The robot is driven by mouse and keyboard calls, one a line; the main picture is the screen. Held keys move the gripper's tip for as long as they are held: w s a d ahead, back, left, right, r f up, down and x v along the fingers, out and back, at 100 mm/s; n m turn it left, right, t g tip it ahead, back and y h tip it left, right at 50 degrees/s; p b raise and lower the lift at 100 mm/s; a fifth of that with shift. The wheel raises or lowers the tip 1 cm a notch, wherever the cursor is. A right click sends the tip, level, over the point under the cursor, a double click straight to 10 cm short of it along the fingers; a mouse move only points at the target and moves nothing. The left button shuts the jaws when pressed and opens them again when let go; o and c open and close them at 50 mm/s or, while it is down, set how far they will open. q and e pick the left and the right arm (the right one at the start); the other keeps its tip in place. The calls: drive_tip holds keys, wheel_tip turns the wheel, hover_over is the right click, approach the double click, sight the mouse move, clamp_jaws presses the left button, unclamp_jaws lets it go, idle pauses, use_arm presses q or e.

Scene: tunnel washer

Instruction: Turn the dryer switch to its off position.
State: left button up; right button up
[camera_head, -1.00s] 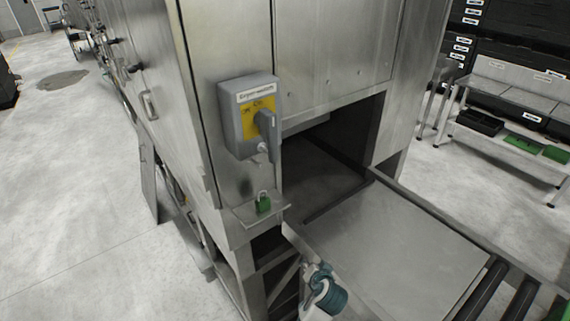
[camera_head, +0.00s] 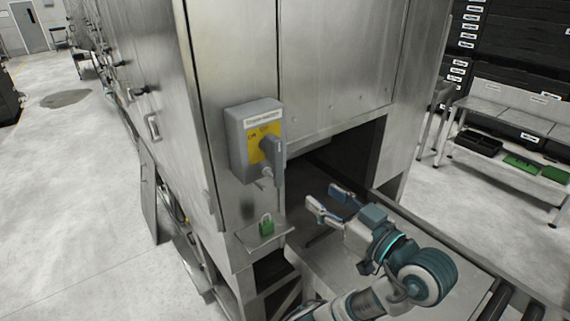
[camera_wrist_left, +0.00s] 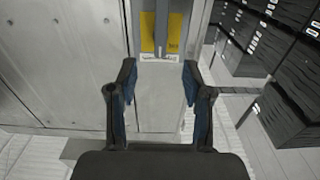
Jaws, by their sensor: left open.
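The dryer switch is a grey box (camera_head: 238,150) with a white label and a yellow plate (camera_head: 258,140) on the corner of the steel machine. Its grey handle (camera_head: 274,160) stands roughly upright over the plate's right side. My left gripper (camera_head: 321,196) is open and empty, to the right of the handle and lower in the picture, apart from it. In the left wrist view, the yellow plate (camera_wrist_left: 148,35) and label appear upside down beyond the open fingers (camera_wrist_left: 159,78). My right gripper is not in view.
A green padlock (camera_head: 266,227) sits on a small steel ledge (camera_head: 248,240) below the switch. The machine's dark opening (camera_head: 345,160) is behind my left gripper. A steel rack (camera_head: 520,130) with green and black trays stands at the right. Open floor lies left.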

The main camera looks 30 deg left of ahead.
use_arm(q)
approach(281, 166)
drive_tip(key=a, duration=0.1)
drive_tip(key=p+x, duration=0.1)
drive_tip(key=x, duration=0.5)
drive_tip(key=shift+r+p, duration=0.25)
drive_tip(key=shift+p, duration=0.15)
drive_tip(key=shift+w+a+r, duration=0.1)
drive_tip(key=shift+w+a, duration=0.25)
drive_tip(key=shift+w, duration=0.2)
drive_tip(key=shift+w+a, duration=0.1)
drive_tip(key=shift+a, duration=1.05)
drive_tip(key=shift+a+f, duration=0.25)
drive_tip(key=shift+a, duration=0.5)
drive_tip(key=c, duration=0.3)
drive_tip(key=shift+w, duration=0.1)
drive_tip(key=c, duration=0.5)
drive_tip(key=shift+w+d, duration=0.1)
drive_tip(key=shift+d, duration=0.25)
clamp_jaws()
drive_tip(key=shift+d, duration=0.1)
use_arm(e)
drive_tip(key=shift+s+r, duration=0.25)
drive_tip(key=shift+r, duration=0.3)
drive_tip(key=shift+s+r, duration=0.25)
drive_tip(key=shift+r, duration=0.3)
